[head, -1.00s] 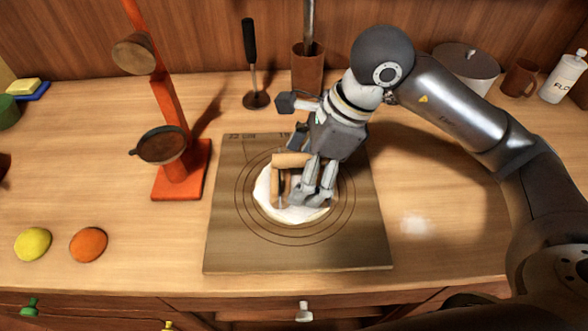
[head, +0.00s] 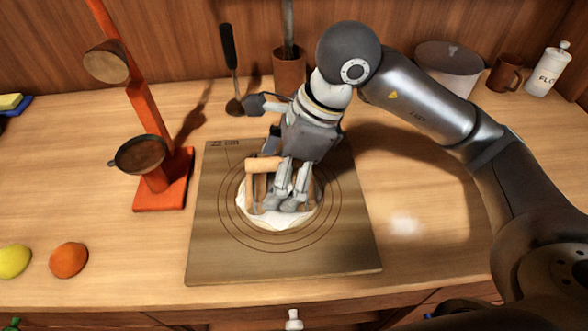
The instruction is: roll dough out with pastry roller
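The wooden pastry roller (head: 262,165) is on the dough, partly hidden behind my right gripper. My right gripper (head: 284,200) comes down over the dough from the right, its fingers beside the roller's wooden frame; whether they are closed on it is hidden. My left gripper is not in view.
A red stand with pans (head: 165,185) is left of the board. A yellow fruit (head: 14,261) and an orange (head: 69,260) lie front left. Behind are a brown utensil holder (head: 289,68), a lidded pot (head: 447,62), a mug (head: 504,75) and a flour bottle (head: 548,70).

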